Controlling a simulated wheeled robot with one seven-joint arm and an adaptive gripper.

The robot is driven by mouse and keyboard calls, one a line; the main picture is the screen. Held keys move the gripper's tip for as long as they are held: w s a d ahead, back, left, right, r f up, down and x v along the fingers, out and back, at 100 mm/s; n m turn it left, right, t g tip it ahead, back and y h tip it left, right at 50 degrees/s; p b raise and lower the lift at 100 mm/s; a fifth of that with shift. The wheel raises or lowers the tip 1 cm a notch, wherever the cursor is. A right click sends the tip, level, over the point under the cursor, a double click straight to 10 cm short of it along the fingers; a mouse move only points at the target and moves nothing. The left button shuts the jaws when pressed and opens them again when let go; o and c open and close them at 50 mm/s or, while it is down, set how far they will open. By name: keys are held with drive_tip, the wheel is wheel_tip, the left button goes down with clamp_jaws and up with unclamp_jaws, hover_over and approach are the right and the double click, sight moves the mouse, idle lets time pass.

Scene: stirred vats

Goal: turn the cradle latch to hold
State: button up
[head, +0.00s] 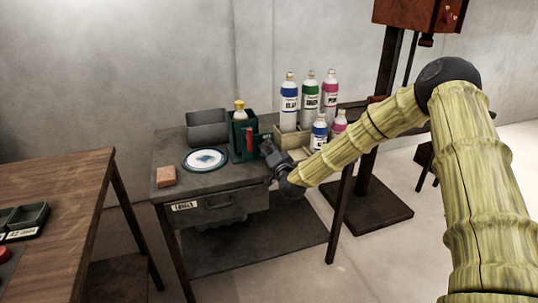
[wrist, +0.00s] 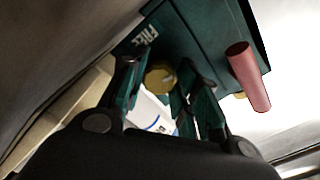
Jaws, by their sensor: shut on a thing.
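The green cradle (head: 237,142) stands on the grey bench and holds a bottle with a yellow cap (head: 239,104). A red lever (head: 250,142) stands upright on its face; it also shows in the wrist view (wrist: 248,76). I cannot tell whether this lever is the latch. My gripper (head: 268,148) is at the cradle's right side. In the wrist view my gripper (wrist: 163,82) has its fingers on either side of a round brass-coloured knob (wrist: 160,78) by the cradle's green wall (wrist: 195,35), shut on it. The red lever is apart from the fingers.
Tall labelled bottles (head: 289,104) and small bottles (head: 319,133) stand by a tan crate (head: 290,139) close right of my gripper. A grey bin (head: 207,127), a plate (head: 205,160) and an orange block (head: 166,176) are to the left.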

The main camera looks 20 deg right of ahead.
drive_tip(key=m+b, duration=0.1)
drive_tip(key=m, duration=0.1)
drive_tip(key=m+b, duration=0.2)
drive_tip(key=shift+d+f+m, duration=0.15)
drive_tip(key=shift+m, duration=0.15)
drive_tip(key=m+b, duration=0.3)
drive_tip(key=shift+m, duration=0.4)
drive_tip(key=m+b, duration=0.3)
drive_tip(key=m, duration=0.1)
drive_tip(key=shift+b, duration=0.35)
drive_tip(key=shift+m+b, duration=1.25)
drive_tip(key=shift+m, duration=0.35)
drive_tip(key=shift+r, duration=0.25)
drive_tip(key=o, duration=1)
drive_tip(key=shift+s, duration=0.15)
